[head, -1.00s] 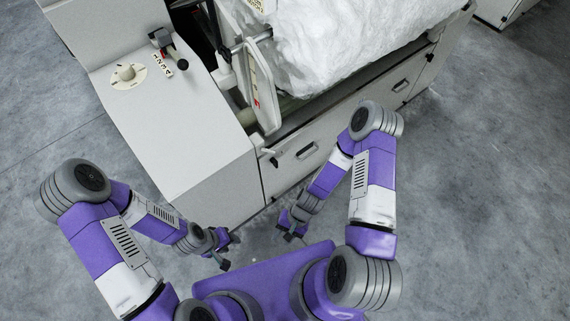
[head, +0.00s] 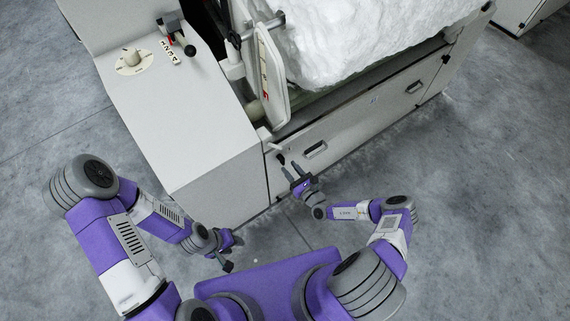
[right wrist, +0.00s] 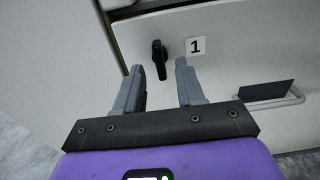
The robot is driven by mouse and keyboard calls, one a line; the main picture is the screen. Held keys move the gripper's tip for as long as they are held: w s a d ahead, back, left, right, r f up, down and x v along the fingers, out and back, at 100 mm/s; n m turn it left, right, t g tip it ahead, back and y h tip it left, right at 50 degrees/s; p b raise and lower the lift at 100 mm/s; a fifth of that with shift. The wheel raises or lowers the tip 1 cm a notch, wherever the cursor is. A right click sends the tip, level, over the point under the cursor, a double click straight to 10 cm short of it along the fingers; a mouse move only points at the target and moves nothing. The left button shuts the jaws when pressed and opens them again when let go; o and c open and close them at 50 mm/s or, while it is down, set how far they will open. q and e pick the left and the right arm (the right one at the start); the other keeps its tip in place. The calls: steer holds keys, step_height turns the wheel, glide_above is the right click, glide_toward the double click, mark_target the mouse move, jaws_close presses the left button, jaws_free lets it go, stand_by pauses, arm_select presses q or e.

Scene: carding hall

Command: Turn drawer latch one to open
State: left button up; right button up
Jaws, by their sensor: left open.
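Drawer latch one (right wrist: 159,60) is a small black lever on a pale drawer front, pointing down in the right wrist view, beside a label reading 1 (right wrist: 195,46). In the head view the latch (head: 281,158) is a tiny dark spot near the drawer's left end. My right gripper (right wrist: 159,67) is open, its two fingers apart and pointing at the panel. The latch shows between the fingertips; I cannot tell whether they reach around it. The right gripper also shows in the head view (head: 289,167). My left gripper (head: 232,254) is open and empty, low by the cabinet's near corner.
A drawer handle (right wrist: 268,92) lies right of the label. Above the drawer, a heap of white fibre (head: 365,40) fills the machine. A guard plate (head: 272,80) stands at its left. A dial (head: 131,62) sits on the cabinet top. The floor at right is clear.

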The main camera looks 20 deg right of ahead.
mark_target(284, 162)
steer(key=shift+b+x, duration=0.55)
steer(key=shift+x, duration=1.55)
jaws_close()
